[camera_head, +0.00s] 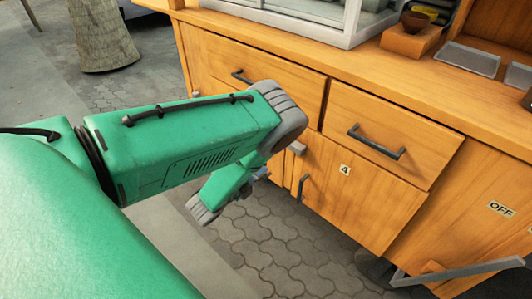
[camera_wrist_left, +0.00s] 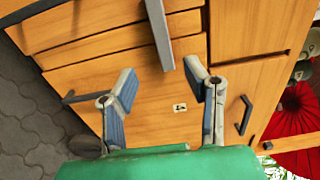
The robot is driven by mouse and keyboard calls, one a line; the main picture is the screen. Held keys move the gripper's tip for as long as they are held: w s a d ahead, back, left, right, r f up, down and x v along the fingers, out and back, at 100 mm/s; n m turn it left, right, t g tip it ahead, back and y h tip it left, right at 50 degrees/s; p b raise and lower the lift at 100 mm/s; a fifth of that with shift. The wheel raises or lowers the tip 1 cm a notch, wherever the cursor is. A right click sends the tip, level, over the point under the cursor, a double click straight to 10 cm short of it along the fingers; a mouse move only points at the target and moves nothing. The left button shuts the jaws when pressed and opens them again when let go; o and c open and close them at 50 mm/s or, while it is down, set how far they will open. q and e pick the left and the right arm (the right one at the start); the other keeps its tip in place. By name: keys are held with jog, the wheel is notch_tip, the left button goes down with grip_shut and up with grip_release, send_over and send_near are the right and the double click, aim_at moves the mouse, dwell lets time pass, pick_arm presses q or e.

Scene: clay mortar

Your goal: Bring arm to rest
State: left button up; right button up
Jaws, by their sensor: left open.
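My left arm (camera_head: 190,140) is green and comes in from the left in the head view, then bends down in front of a wooden cabinet. My left gripper (camera_wrist_left: 160,82) is open and empty in the wrist view, with its two blue-grey fingers wide apart. The fingers point toward the cabinet front (camera_wrist_left: 150,125). A door with a "4" label (camera_wrist_left: 180,108) shows between them. In the head view the gripper is mostly hidden behind my arm. My right gripper is in neither view.
The cabinet (camera_head: 385,195) has drawers with dark handles (camera_head: 376,143). A grey bar (camera_wrist_left: 160,35) crosses the wrist view above the fingers. A brown bowl (camera_head: 415,21) stands on the counter. A tree trunk (camera_head: 103,40) stands at the back left. Paved floor (camera_head: 285,240) is clear below the arm.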

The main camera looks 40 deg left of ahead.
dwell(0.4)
pick_arm(q)
jog(key=s+d+r+n+g+p, duration=0.2)
jog(key=s+n+g, duration=0.3)
jog(key=s, duration=0.4)
jog(key=s+d+r+n+g+y+p, duration=0.1)
jog(key=s+d+n+g+p, duration=0.3)
jog(key=s, duration=0.5)
jog(key=s+d+r+n+g+p, duration=0.3)
jog(key=s+n+g+p, duration=0.1)
jog(key=s+n+g, duration=0.4)
jog(key=shift+s+d+n+y+p, duration=0.3)
jog(key=shift+s+n, duration=0.4)
jog(key=shift+n, duration=0.1)
